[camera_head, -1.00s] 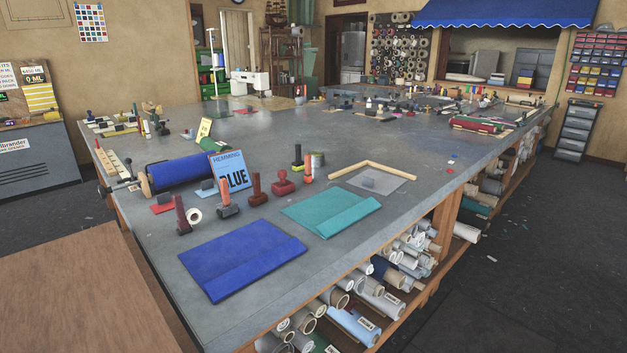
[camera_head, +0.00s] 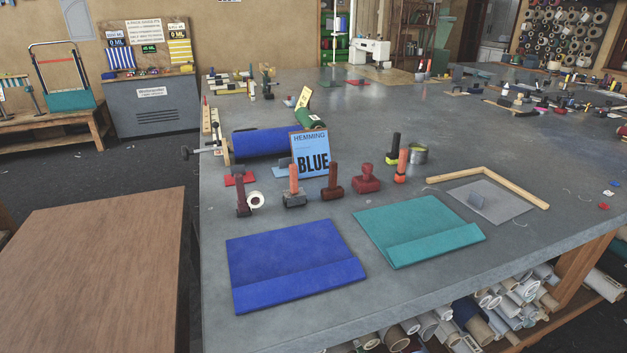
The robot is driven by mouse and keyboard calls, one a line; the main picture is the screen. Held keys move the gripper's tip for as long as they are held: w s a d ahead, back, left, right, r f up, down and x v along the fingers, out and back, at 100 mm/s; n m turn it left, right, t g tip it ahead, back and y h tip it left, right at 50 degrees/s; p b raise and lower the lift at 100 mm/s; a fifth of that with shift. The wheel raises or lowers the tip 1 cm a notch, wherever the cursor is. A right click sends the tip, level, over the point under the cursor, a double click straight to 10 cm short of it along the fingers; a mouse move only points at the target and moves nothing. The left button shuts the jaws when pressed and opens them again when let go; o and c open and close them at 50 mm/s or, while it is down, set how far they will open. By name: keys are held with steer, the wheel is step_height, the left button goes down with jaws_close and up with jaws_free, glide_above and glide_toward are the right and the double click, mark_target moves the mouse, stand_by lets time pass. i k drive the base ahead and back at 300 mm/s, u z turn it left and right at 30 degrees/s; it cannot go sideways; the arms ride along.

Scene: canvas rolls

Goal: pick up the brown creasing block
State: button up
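Several handled blocks stand upright in a row on the grey table (camera_head: 230,330), behind two folded cloths. A dark red-brown handled tool (camera_head: 242,198) stands at the left end of the row. A grey block with an orange handle (camera_head: 294,196) is between them. A red, rounder block (camera_head: 367,182) is right of the brown one. I cannot make out their details. My gripper is not in view.
A blue cloth (camera_head: 290,262) and a teal cloth (camera_head: 418,230) lie in front of the row. The sign reading BLUE (camera_head: 311,155) and a blue roll (camera_head: 262,143) stand behind. A white tape roll (camera_head: 256,201) is at left. A brown board (camera_head: 95,260) fills the lower left.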

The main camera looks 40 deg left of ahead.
mark_target(334, 191)
steer(key=u, duration=0.85)
steer(key=i, duration=0.95)
steer(key=u, duration=0.85)
